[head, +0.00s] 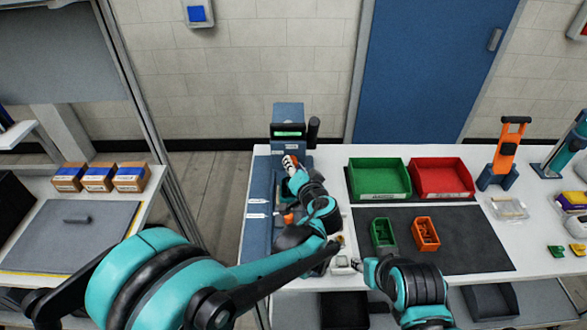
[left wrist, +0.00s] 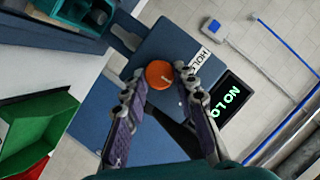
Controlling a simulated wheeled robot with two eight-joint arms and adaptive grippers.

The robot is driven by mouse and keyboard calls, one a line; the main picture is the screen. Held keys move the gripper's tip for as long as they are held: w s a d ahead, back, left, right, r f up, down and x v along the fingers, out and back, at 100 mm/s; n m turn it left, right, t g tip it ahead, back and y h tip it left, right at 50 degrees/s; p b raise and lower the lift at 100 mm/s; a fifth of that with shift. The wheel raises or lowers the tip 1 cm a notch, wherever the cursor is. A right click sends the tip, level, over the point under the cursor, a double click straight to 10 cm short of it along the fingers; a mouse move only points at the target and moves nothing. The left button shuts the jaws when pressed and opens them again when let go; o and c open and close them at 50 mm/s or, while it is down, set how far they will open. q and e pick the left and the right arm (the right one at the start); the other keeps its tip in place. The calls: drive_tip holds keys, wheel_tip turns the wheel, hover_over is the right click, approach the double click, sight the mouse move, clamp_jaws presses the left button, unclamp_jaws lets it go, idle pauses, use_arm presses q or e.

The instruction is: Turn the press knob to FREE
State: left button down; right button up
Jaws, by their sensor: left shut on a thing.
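The blue press (head: 288,113) stands at the left end of the white bench, with a lit green display on its front. In the left wrist view its orange round knob (left wrist: 160,75) sits on the blue panel beside a white label (left wrist: 201,58) that reads HOLD. My left gripper (left wrist: 160,78) has its fingers on opposite sides of the knob and is shut on it. In the head view the left gripper (head: 291,165) reaches the press, and its wrist hides much of the panel. No FREE label is readable. My right gripper (head: 369,269) is low at the bench's front edge, its jaws unclear.
The press display (left wrist: 228,103) shows green letters, partly readable as "NO LO". A green bin (head: 380,196) and a red bin (head: 443,196) stand right of the press. Small green and orange trays (head: 425,246) lie on the dark mat (head: 475,235).

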use_arm(q)
drive_tip(key=shift+m+y, duration=0.3)
drive_tip(key=shift+m, duration=0.1)
drive_tip(key=c, duration=1.2)
unclamp_jaws()
drive_tip(key=v, duration=0.7)
drive_tip(key=shift+s, duration=0.3)
